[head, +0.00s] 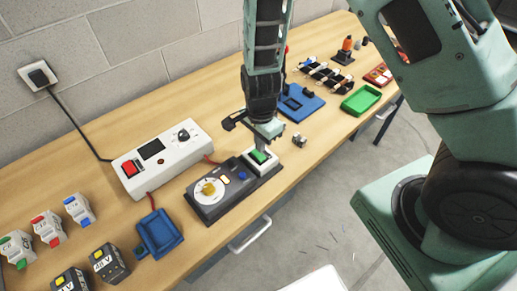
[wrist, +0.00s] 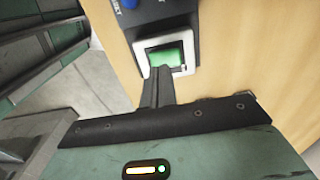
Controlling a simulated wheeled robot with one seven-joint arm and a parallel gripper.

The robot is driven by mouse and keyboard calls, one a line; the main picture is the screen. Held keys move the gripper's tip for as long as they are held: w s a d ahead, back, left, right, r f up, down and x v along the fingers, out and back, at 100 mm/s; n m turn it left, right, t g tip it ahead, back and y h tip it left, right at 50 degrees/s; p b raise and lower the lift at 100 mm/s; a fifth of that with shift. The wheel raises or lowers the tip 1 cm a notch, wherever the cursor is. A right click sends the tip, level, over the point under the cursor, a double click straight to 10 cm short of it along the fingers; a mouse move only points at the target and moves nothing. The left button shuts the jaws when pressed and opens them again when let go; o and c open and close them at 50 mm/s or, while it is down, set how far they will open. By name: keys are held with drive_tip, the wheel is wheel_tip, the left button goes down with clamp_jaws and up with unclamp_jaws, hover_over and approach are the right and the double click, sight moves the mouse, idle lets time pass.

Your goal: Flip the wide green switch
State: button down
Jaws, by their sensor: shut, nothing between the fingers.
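The wide green switch (head: 259,156) sits in a white frame at the right end of a dark control box (head: 222,200). My gripper (head: 260,146) is shut and empty, pointing down at the switch from above. In the wrist view the green switch (wrist: 165,57) lies just beyond the shut fingertips (wrist: 160,70). The tips overlap its near edge in the picture; I cannot tell whether they touch it. The box also carries a yellow knob, a small pale button and a blue button.
A white power unit (head: 160,157) with a red switch stands behind the box. A blue tray (head: 160,232) lies at left, and a dark blue holder (head: 298,104) and green tray (head: 361,99) at right. A small metal part (head: 299,140) lies close to the right of the switch.

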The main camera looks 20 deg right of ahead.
sight(259, 157)
wheel_tip(259, 157, up, 4)
drive_tip(key=p, duration=0.3)
drive_tip(key=shift+r, duration=0.15)
idle(0.4)
drive_tip(key=s+a+r+n+y+b, duration=0.2)
drive_tip(key=s+a+r+n+b, duration=0.2)
drive_tip(key=s+a+r+n, duration=0.5)
drive_tip(key=s+d+r+n+b, duration=0.1)
drive_tip(key=s+r+n+b, duration=0.1)
drive_tip(key=s+n, duration=0.3)
drive_tip(key=s+d+r+n+h+b, duration=0.1)
drive_tip(key=s+r+n+b, duration=0.1)
drive_tip(key=s+n, duration=0.4)
drive_tip(key=shift+d+n, duration=0.35)
drive_tip(key=shift+n, duration=0.75)
